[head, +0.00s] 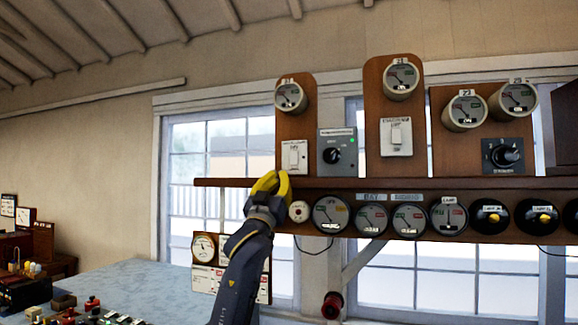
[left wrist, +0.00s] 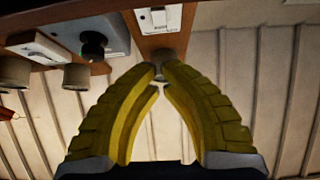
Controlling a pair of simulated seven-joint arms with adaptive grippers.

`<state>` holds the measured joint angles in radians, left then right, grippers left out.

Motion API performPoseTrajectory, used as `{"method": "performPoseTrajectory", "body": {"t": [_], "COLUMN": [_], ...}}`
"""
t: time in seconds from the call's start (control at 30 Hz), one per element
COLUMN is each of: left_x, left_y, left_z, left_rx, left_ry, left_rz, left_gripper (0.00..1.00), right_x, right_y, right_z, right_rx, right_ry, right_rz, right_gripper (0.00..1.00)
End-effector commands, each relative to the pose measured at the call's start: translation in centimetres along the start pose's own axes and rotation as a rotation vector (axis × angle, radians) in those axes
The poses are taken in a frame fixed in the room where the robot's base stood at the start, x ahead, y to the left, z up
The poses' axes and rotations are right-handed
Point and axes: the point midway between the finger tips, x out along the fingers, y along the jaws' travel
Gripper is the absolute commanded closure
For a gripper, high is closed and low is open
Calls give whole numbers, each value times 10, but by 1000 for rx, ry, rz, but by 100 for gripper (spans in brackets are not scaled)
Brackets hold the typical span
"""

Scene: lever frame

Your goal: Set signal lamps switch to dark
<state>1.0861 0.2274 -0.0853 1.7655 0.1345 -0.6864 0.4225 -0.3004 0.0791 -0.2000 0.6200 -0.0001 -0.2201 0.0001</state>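No label that I can read marks the signal lamps switch. A white switch (head: 294,155) is on the left wooden board, and a grey box with a black knob (head: 335,155) and a green light is beside it. Another white switch (head: 396,137) and a dark box with a rotary knob (head: 503,155) are further right. My left gripper (head: 283,178) is below the left white switch, apart from it, its yellow fingers pointing up. In the left wrist view the fingertips (left wrist: 159,73) nearly meet with nothing held; the white switch (left wrist: 160,18) and knob box (left wrist: 101,35) lie beyond. My right gripper is not in view.
A wooden shelf (head: 430,184) runs under the boards, close to the gripper. Round gauges (head: 331,214) line the panel below it, and more gauges (head: 401,76) top the boards. A blue table (head: 140,285) with small parts stands lower left.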

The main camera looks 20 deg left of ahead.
Motion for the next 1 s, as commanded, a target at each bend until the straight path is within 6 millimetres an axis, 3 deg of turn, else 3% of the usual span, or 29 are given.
{"method": "performPoseTrajectory", "body": {"t": [0.63, 1.0], "left_x": [4, 54], "left_y": [-1, -1], "left_z": [-5, -4], "left_rx": [0, 1], "left_ry": [-22, -23], "left_rz": [-6, -7], "left_gripper": [100, 100], "right_x": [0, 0], "right_y": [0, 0], "right_z": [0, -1], "right_rx": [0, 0], "right_ry": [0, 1], "right_rz": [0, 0], "right_gripper": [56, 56]}}
